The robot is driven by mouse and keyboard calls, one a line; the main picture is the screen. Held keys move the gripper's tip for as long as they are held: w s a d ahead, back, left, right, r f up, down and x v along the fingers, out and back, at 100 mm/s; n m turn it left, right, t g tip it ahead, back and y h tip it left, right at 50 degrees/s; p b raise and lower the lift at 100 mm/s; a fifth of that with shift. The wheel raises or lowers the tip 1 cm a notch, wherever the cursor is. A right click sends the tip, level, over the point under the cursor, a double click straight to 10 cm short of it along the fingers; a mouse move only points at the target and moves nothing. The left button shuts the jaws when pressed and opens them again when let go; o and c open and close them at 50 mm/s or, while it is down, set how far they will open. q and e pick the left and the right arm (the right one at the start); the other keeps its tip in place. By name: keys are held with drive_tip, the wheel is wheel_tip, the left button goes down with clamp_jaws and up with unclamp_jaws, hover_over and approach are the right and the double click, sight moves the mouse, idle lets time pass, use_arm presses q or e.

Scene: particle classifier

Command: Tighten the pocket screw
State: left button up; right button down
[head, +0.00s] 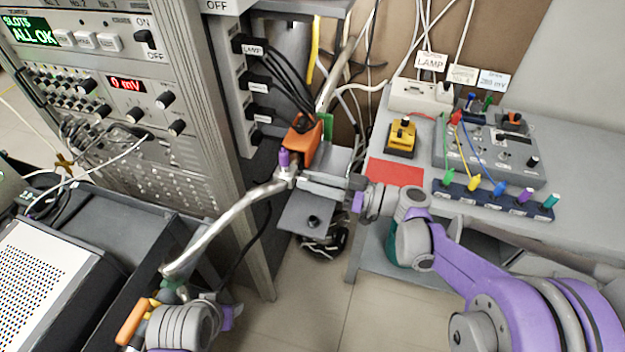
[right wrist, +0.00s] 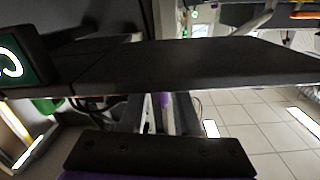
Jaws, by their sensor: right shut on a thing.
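A small purple-topped screw (head: 284,158) stands upright at the upper end of a silver bar, beside an orange block (head: 303,142). My right gripper (head: 303,182) reaches it from the right. A purple upright piece (right wrist: 165,114) shows between the dark plates in the right wrist view; it looks like the same screw. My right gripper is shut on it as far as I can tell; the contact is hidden. My left arm shows at the bottom left; its fingertips cannot be made out.
A long silver bar (head: 222,226) slants down to the lower left. A rack of instruments (head: 105,90) stands at left. A grey table (head: 590,160) at right carries a red mat (head: 396,172), a yellow block (head: 402,134) and a grey control box (head: 490,158). Cables hang behind.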

drive_tip(key=shift+m, duration=0.3)
drive_tip(key=m, duration=1.3)
drive_tip(key=shift+m+b, duration=0.3)
drive_tip(key=shift+b, duration=0.1)
drive_tip(key=m, duration=0.6)
drive_tip(key=shift+b, duration=0.35)
drive_tip(key=m, duration=0.3)
drive_tip(key=shift+m+g, duration=0.3)
drive_tip(key=shift+m+b, duration=0.4)
drive_tip(key=shift+m, duration=1.4)
drive_tip(key=c, duration=0.6)
unclamp_jaws()
